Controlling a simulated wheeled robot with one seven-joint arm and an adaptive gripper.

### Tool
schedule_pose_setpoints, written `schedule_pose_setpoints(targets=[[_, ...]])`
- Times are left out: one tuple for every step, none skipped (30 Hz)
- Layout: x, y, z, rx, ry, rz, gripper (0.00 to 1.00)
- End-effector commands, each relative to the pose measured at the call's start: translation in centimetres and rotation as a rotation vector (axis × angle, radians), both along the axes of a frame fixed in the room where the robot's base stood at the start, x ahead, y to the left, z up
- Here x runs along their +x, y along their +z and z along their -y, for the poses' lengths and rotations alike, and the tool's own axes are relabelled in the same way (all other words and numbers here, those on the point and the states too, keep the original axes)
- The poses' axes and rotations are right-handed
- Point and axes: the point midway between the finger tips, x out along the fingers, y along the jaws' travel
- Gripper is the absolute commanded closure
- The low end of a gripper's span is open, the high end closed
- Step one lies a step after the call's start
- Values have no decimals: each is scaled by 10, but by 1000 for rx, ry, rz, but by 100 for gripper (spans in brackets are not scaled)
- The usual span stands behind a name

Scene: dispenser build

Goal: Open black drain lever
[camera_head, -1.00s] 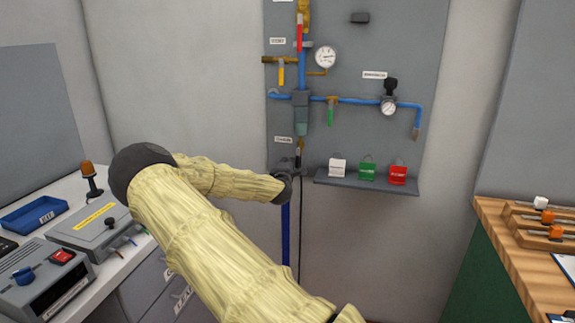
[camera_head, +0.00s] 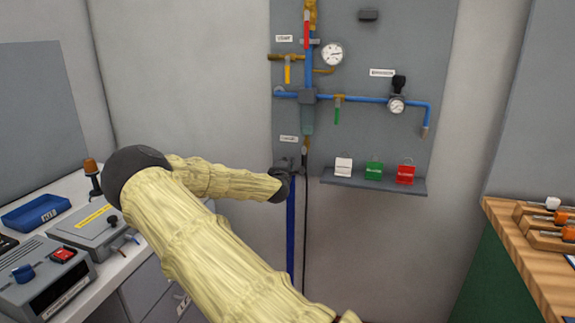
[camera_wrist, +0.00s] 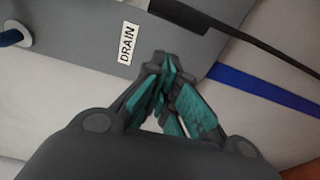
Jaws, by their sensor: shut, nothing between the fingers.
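The black drain lever (camera_head: 305,155) hangs below the teal-grey cylinder on the wall panel, close to the small DRAIN label (camera_head: 289,139). In the wrist view, a dark handle-like part (camera_wrist: 180,14) shows at the top edge, with a thin black line running right from it; I take it for the lever, partly cut off.
A blue pipe (camera_head: 291,235) runs down below my gripper. A shelf (camera_head: 400,189) with white, green and red tags stands to the right. Gauges and yellow, green and red levers are above. A bench with devices is at left, a wooden table (camera_head: 520,250) at right.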

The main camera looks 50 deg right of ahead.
Motion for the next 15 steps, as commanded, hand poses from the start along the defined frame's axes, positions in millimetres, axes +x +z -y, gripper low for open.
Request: schedule_pose_setpoints(targets=[[1, 1, -10, -1, 7, 2, 100], [1, 2, -14, -1, 9, 2, 100], [-1, 2, -20, -1, 11, 2, 100], [-3, 2, -24, -1, 12, 2, 100], [-4, 2, -27, -1, 12, 2, 100], [-8, 1, -32, -2, 12, 1, 100], [-11, 1, -36, -1, 12, 1, 100], [-14, 1, -40, -2, 12, 0, 100], [-18, 1, -45, -2, 11, 0, 100], [-21, 1, -48, -3, 10, 1, 100], [-24, 1, -52, -3, 10, 1, 100], [-27, 1, -56, -2, 10, 1, 100], [-30, 2, -59, -2, 9, 2, 100], [-33, 2, -62, -2, 9, 2, 100], [-35, 2, -66, -1, 9, 2, 100]])
